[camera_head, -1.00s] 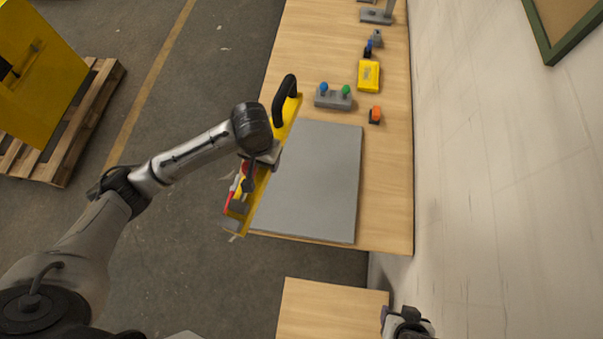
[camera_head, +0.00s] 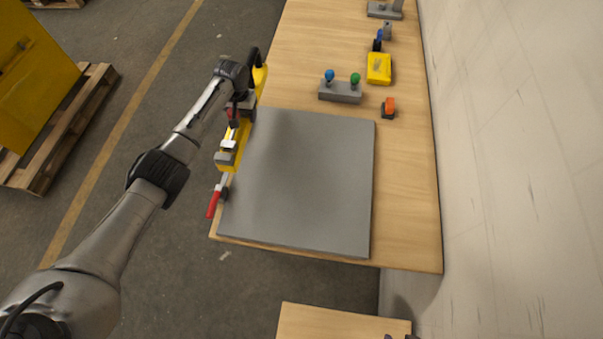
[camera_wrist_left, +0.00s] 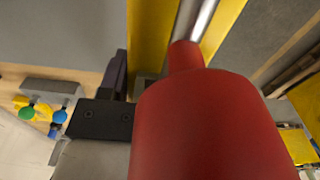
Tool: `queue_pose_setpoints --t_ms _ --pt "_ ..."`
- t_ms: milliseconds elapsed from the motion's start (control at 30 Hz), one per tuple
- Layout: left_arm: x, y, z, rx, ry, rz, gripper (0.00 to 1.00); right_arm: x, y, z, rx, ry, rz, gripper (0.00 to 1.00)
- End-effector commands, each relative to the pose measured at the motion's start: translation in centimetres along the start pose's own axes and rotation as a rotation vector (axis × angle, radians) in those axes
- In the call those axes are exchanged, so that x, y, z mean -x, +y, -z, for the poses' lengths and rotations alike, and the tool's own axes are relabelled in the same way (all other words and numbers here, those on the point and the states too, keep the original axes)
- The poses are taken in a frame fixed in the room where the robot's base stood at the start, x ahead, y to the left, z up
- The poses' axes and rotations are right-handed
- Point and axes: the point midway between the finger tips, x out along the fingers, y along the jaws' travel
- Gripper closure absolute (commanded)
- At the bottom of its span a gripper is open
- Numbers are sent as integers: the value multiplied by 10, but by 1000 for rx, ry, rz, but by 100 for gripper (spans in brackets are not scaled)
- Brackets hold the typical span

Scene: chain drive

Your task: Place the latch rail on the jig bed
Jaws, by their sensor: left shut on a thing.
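The latch rail (camera_head: 232,143) is a long yellow bar with a black handle at its far end and a red-handled lever (camera_head: 213,205) at its near end. It lies along the left edge of the grey jig bed (camera_head: 305,180). I cannot tell whether it touches the bed. My left gripper (camera_head: 240,108) is shut on the latch rail, and the arm hides part of it. In the left wrist view, a red handle (camera_wrist_left: 210,130) fills the middle, with the yellow rail (camera_wrist_left: 150,35) behind it and a dark gripper finger (camera_wrist_left: 103,120) beside it. My right gripper is not in view.
Behind the bed stand a grey block with blue and green knobs (camera_head: 340,93), an orange-and-black piece (camera_head: 388,107) and a yellow box (camera_head: 379,68). A wall (camera_head: 510,170) runs along the right. The bed's top is clear.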

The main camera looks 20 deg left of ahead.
Motion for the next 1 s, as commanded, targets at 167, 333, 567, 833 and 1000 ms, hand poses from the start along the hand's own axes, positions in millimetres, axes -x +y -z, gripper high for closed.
queue_pose_setpoints --t_ms 167,333,567,833,1000 --pt "-6 -1 0 0 3 0 87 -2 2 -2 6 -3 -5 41" --pt "-18 8 -22 -4 1 0 87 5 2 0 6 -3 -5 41" --pt "-46 28 -64 -4 0 0 87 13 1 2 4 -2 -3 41" --pt "-68 44 -96 -1 3 -1 87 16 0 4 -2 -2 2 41" --pt "-73 47 -103 0 3 -1 87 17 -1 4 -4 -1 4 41"
